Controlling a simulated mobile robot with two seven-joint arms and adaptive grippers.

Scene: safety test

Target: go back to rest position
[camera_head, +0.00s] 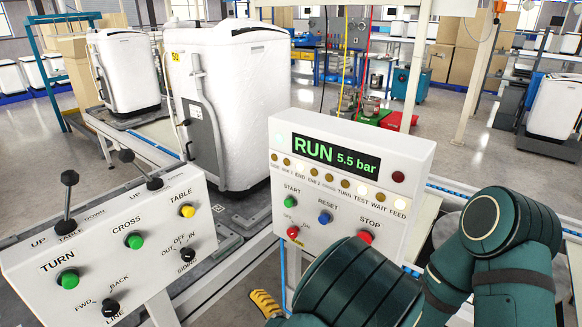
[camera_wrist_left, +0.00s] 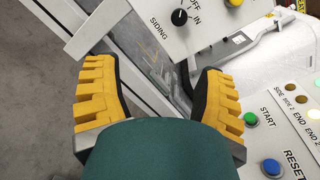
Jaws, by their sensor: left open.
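My left gripper (camera_wrist_left: 157,72) is open and empty in the left wrist view, its two yellow ribbed fingers spread apart. In the head view a yellow ribbed finger of it (camera_head: 265,303) shows at the bottom, just below and left of the RUN panel (camera_head: 290,165). The rest of that gripper is hidden behind my dark green arm links, which fill the bottom right. The wrist view has the siding switch panel (camera_wrist_left: 208,20) at the top and the START and RESET buttons (camera_wrist_left: 262,130) at the right. My right gripper is in neither view.
A panel with levers and knobs (camera_head: 125,225) stands at the left. White wrapped appliances (camera_head: 235,75) stand on the line behind the panels. A rail frame (camera_head: 225,275) runs between the panels. Grey floor (camera_wrist_left: 40,110) is free at the left of the wrist view.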

